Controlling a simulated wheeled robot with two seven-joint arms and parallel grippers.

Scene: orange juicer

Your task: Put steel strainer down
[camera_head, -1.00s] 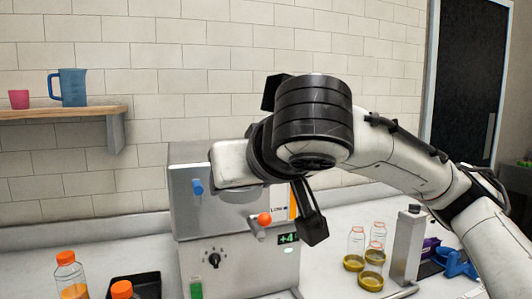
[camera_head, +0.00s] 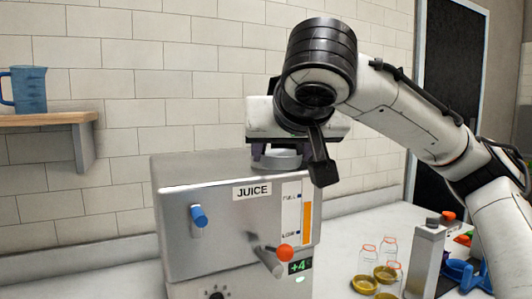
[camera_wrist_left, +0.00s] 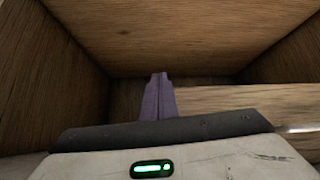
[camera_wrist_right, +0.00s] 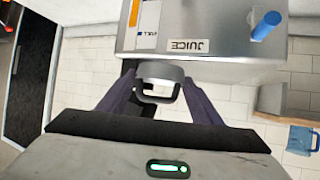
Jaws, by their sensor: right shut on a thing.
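The steel strainer (camera_head: 278,160) is a small round grey metal piece. My right gripper (camera_head: 280,152) is shut on it, at the top edge of the juicer in the head view. In the right wrist view the strainer (camera_wrist_right: 160,70) sits between the two purple fingers, with a loop-like part towards the palm. I cannot tell whether it touches the juicer top. The juicer (camera_head: 230,235) is a silver box labelled JUICE. My left gripper (camera_wrist_left: 157,97) has its fingers together and empty, in front of brown wooden panels.
A blue lever (camera_head: 199,216) and an orange-tipped lever (camera_head: 285,253) stick out of the juicer front. Several small bottles and yellow lids (camera_head: 365,284) stand right of it. A wooden shelf (camera_head: 50,119) holds a blue jug (camera_head: 29,90) at the left.

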